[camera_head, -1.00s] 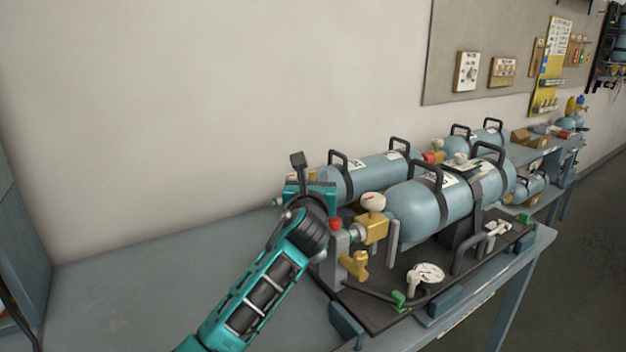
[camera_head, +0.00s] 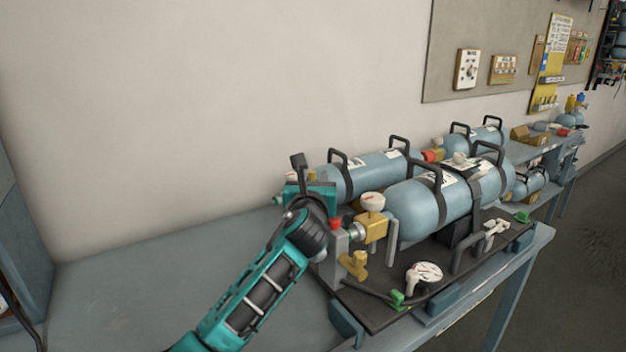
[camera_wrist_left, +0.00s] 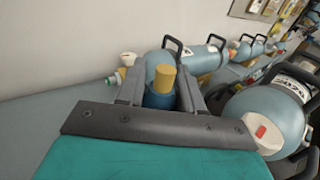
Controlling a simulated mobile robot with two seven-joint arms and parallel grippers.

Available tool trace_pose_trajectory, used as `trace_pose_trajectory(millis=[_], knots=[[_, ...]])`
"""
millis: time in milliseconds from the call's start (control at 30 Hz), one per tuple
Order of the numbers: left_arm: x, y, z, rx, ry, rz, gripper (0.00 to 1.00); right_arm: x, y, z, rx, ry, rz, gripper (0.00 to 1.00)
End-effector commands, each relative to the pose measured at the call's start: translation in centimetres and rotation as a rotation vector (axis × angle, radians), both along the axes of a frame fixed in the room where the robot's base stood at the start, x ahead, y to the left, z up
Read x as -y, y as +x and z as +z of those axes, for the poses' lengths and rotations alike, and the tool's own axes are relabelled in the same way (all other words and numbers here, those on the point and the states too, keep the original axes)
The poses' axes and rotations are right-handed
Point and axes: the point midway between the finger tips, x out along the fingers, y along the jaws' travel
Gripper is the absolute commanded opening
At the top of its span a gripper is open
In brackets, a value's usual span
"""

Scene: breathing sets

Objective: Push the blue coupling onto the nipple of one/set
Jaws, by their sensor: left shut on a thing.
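The blue coupling (camera_wrist_left: 160,98) sits between the two fingers of my left gripper (camera_wrist_left: 160,92) in the left wrist view, with a yellow cylindrical piece (camera_wrist_left: 163,76) sticking out beyond it. My left gripper also shows in the head view (camera_head: 308,192), at the left end of the front breathing set (camera_head: 418,207); there its own body hides the coupling. It is beside a grey post with a red knob (camera_head: 335,224). Near it are the set's brass valve (camera_head: 373,228) and white-faced gauge (camera_head: 372,202). I cannot make out the nipple. My right gripper is out of view.
The front set stands on a dark tray (camera_head: 385,312) at the edge of the grey bench (camera_head: 170,290). Another breathing set (camera_head: 372,178) lies behind it. A loose-looking gauge (camera_head: 424,273) and a brass fitting (camera_head: 354,264) are at the front. The bench on the left is clear.

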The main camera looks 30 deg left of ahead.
Motion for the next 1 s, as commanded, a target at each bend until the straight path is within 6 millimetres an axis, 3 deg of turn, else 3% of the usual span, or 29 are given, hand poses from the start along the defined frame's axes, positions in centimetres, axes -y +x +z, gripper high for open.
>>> trace_pose_trajectory(millis=[1000], knots=[[-0.05, 0.01, -0.81, 0.0, 0.0, 0.001, 0.03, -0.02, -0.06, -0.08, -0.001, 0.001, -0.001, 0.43]])
